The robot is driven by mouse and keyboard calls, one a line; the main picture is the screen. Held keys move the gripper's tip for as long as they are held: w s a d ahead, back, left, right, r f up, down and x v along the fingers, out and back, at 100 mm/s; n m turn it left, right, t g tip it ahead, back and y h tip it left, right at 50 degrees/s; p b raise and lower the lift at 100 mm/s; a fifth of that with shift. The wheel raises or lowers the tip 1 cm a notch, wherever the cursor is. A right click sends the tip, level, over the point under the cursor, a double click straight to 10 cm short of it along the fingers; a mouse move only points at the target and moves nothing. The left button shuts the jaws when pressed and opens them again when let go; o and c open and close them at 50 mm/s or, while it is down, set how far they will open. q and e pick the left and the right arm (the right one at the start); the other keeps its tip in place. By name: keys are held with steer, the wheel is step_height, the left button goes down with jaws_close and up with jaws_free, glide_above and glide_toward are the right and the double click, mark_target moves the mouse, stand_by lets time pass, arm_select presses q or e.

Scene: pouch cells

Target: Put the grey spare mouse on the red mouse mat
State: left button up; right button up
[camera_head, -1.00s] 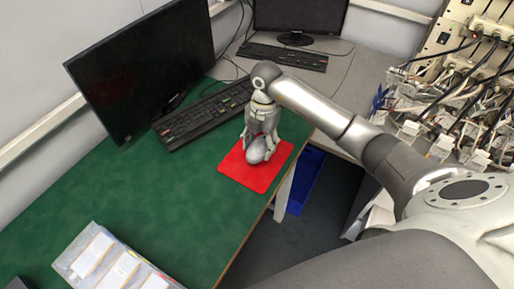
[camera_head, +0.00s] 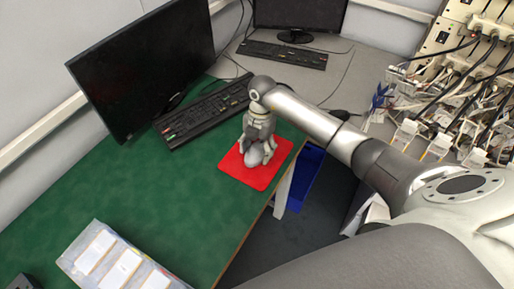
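The grey spare mouse (camera_head: 254,156) is over the red mouse mat (camera_head: 232,168), low at its middle, and looks to be at or just above the surface. My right gripper (camera_head: 257,153) points down over the mat, its fingers on both sides of the mouse, shut on it. The fingers hide part of the mouse, so I cannot tell whether it touches the mat. The mat lies flat on the green desk top near its right edge. My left gripper is not in view.
A black keyboard (camera_head: 205,112) and a monitor (camera_head: 145,66) stand behind the mat. A tray of white packs (camera_head: 120,265) lies at the lower left. The green desk (camera_head: 150,190) is clear left of the mat. Cabled equipment (camera_head: 455,90) stands at the right.

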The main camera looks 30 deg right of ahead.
mark_target(259, 145)
steer(key=shift+o, duration=0.7)
steer(key=shift+r, duration=0.2)
steer(key=shift+w+r, duration=0.1)
steer(key=shift+r, duration=0.2)
step_height(259, 145, up, 11)
steer(key=d+b, duration=0.1)
steer(key=b, duration=0.1)
steer(key=shift+w+d, duration=0.15)
steer(key=shift+w, duration=0.15)
steer(key=shift+r, duration=0.1)
